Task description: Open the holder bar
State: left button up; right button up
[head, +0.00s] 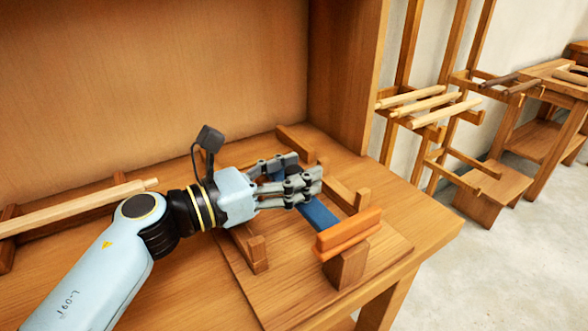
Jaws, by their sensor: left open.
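The holder on the bench has a blue bar (322,217) that runs from under my fingers toward the front right. An orange block (348,232), like a handle, sits at the bar's near end on a wooden post (345,266). My left gripper (305,186) is open, with its fingers over and beside the far part of the blue bar. They hide part of the bar, and I cannot tell whether they touch it. My right gripper is not in view.
The wooden bench top (425,224) is clear at the right of the holder. A light wooden rod (75,207) lies at the left. A tall wooden panel (150,80) stands behind. Racks with several rods (420,102) stand apart at the right.

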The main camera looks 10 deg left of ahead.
pick_arm(q)
jog(key=shift+c, duration=0.2)
jog(key=c, duration=0.9)
grip_shut()
